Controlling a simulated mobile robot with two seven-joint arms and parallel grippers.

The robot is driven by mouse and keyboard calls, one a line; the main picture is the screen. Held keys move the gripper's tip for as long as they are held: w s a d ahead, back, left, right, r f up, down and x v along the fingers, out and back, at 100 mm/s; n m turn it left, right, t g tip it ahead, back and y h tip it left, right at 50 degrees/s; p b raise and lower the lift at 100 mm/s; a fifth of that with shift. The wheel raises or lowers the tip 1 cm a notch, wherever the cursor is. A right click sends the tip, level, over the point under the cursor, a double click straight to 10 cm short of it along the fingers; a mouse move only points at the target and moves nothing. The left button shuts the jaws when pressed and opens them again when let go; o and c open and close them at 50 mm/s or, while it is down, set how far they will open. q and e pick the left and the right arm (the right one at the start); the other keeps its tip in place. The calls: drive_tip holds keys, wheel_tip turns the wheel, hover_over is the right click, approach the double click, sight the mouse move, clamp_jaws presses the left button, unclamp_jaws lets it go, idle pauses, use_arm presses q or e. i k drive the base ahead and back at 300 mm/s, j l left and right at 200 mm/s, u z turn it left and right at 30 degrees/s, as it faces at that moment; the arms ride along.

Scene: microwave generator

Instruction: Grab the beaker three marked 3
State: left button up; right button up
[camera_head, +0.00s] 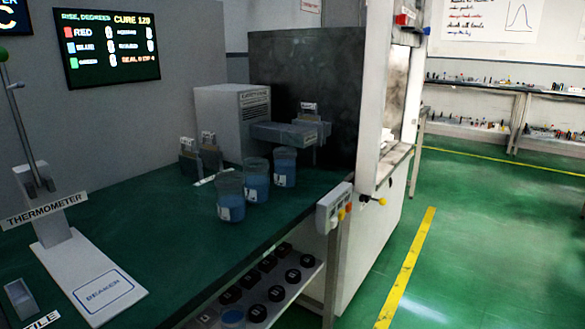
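Three clear beakers with blue contents stand upright in a slanting row on the green bench top. The nearest beaker (231,187) is on the left, the middle beaker (257,171) is just behind it, and the farthest beaker (286,160) is on the right. Each bears a small white label low on its front. The marks are too small to read, so I cannot tell which one is marked 3. Neither of my grippers shows in the head view.
A thermometer stand (63,240) with a beaker plate (104,290) is at the left. A grey box machine (229,110) with a shelf (284,134) stands behind the beakers. A control box (333,208) sits at the bench's right edge. A lower rack (305,290) holds several dark round items.

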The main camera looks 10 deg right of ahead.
sight(284, 157)
drive_tip(key=i+l, duration=0.1)
drive_tip(key=l, duration=0.25)
drive_tip(key=i+l, duration=0.1)
drive_tip(key=l, duration=0.25)
drive_tip(key=i+l, duration=0.15)
drive_tip(key=l, duration=0.2)
drive_tip(key=i+l+u, duration=0.1)
drive_tip(key=l+u, duration=0.6)
drive_tip(key=l, duration=0.1)
